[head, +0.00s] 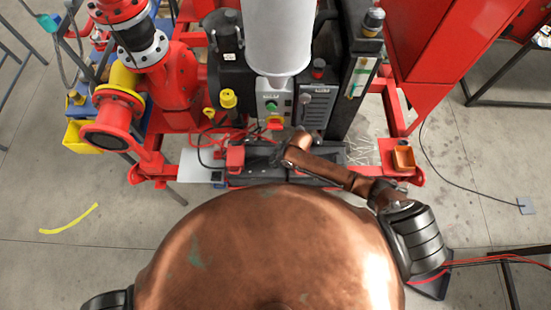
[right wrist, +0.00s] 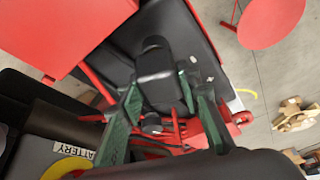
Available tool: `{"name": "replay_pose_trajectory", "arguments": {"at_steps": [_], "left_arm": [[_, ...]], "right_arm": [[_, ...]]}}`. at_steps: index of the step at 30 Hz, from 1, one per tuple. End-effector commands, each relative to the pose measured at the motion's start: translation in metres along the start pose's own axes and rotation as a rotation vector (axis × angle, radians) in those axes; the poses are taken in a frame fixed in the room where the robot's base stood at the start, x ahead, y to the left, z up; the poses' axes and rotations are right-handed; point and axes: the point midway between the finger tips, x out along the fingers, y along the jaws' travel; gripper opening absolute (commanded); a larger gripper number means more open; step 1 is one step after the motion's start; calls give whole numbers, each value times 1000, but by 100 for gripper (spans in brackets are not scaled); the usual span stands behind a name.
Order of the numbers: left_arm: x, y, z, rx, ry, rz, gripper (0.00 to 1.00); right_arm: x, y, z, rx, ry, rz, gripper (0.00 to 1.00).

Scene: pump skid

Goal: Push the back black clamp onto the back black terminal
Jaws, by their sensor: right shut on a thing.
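My right arm reaches in from the right in the head view. Its gripper (head: 290,151) is low over the black battery area at the foot of the skid, and its fingers are hard to make out there. In the right wrist view the two green fingers of this gripper (right wrist: 168,115) stand on either side of a black clamp (right wrist: 155,80), shut on it. The black terminal is hidden or too small to tell, so I cannot see whether the clamp touches it. A battery label (right wrist: 73,147) shows at the lower left. My left gripper is not in view.
A control box (head: 274,98) with buttons and a white cylinder (head: 280,35) stand just behind the gripper. Red pump piping (head: 170,80) is at left. A red block (head: 236,158) is left of the gripper.

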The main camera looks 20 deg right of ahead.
Motion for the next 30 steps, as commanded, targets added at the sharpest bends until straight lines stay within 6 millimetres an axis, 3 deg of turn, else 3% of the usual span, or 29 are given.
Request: {"name": "replay_pose_trajectory", "arguments": {"at_steps": [21,22,30], "left_arm": [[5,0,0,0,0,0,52],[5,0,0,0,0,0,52],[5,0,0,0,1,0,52]], "right_arm": [[9,0,3,-1,2,0,0],[9,0,3,-1,2,0,32],[9,0,3,0,1,0,50]]}}
